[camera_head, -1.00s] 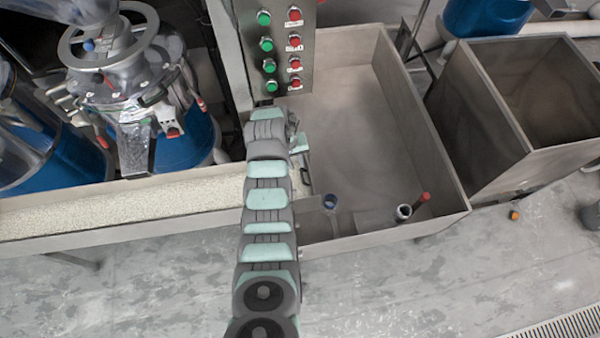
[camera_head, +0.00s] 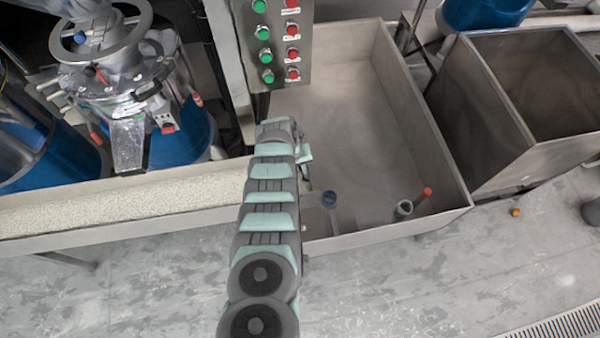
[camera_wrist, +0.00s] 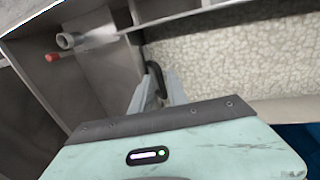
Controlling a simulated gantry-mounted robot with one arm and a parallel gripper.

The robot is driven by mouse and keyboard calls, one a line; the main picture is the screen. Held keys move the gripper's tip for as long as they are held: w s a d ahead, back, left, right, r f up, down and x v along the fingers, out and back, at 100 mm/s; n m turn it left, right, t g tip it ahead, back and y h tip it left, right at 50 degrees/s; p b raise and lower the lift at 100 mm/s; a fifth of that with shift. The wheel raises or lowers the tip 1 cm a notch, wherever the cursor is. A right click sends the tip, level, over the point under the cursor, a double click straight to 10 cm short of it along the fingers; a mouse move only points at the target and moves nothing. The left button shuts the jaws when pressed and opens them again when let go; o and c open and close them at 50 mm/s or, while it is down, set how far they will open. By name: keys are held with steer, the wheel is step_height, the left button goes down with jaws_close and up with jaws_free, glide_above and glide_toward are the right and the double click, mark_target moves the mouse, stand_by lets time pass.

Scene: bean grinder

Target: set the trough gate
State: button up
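The trough (camera_head: 130,207) holds a layer of pale grains and runs in from the left in the head view. In the wrist view the grains (camera_wrist: 235,60) fill the right side. A dark curved handle (camera_wrist: 154,70), seemingly the gate's, stands at the end of the grain bed beside a grey metal wall. My gripper (camera_wrist: 161,90) has its two fingers apart, with the handle between or just beyond them; contact cannot be made out. In the head view my arm mostly hides the gripper and the gate at the trough's right end.
A button panel (camera_head: 277,45) hangs behind my arm. A grinder (camera_head: 115,75) stands behind the trough. Floor in front is clear.

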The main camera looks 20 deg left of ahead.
steer(key=shift+w+d+f, duration=0.1)
steer(key=shift+f, duration=0.3)
steer(key=shift+c, duration=0.6)
jaws_close()
stand_by(0.7)
